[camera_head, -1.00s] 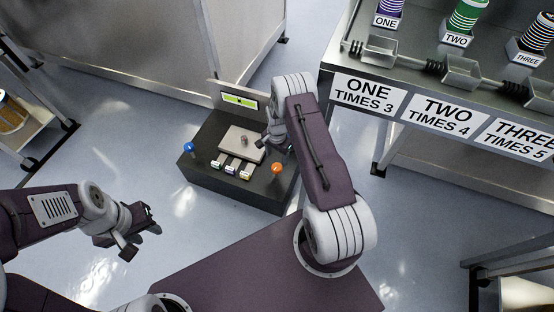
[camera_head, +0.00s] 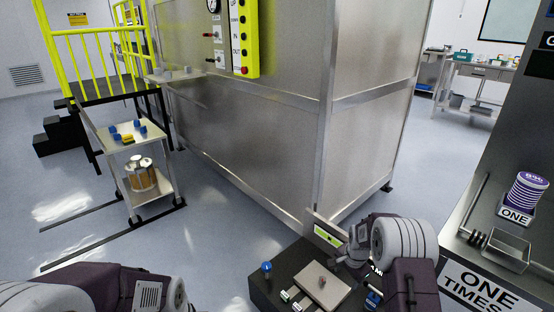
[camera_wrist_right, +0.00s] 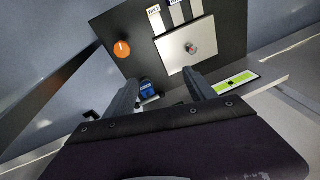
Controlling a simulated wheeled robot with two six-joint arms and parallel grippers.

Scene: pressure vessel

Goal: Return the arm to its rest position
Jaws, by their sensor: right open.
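My right arm (camera_head: 408,262) reaches in at the lower right of the head view. Its gripper (camera_head: 352,256) is over the far right part of a black control box (camera_head: 262,290). In the right wrist view the two fingers of the right gripper (camera_wrist_right: 163,92) are apart, with the box beyond them. A small blue labelled part (camera_wrist_right: 148,88) shows close to the left finger; I cannot tell whether they touch. My left arm (camera_head: 95,288) shows at the bottom left; its gripper is out of frame.
A large metal vessel (camera_head: 255,130) stands behind. A bench (camera_head: 462,262) is at right, a cart (camera_head: 112,140) at left. Floor between is clear.

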